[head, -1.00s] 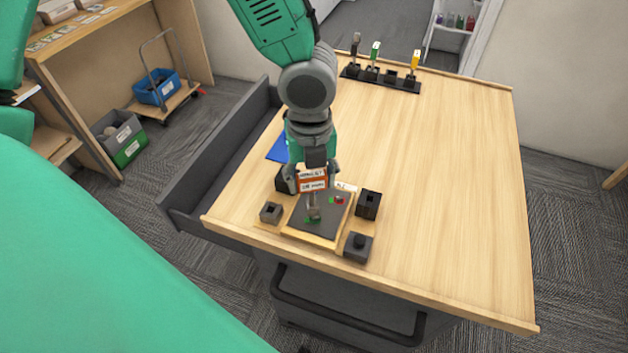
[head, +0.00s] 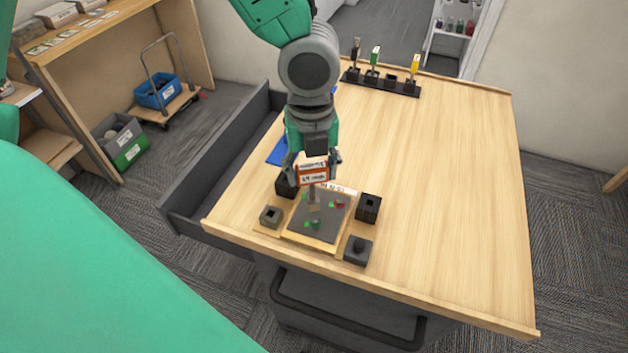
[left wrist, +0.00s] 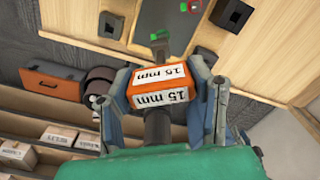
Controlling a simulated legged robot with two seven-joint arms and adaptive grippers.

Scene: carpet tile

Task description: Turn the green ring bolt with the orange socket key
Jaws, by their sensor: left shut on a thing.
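My left gripper (head: 312,168) is shut on the orange socket key (head: 312,174), whose labels read 15 mm in the left wrist view (left wrist: 158,92). The key's dark shaft points down over the dark plate of a wooden-edged board (head: 318,243). A green-marked bolt (head: 315,224) shows near the plate's front, clear of the key. More green marks and a red-marked bolt (head: 340,205) lie farther back on the plate. The key's end is near the plate's middle; I cannot tell whether it touches anything. My right gripper is not in view.
Dark blocks, including a socketed one (head: 368,207) and a knobbed one (head: 358,248), stand around the board. A black rack (head: 405,87) at the back holds black, green and yellow-handled keys. A blue item (head: 277,152) lies behind the board. The table's right side is clear.

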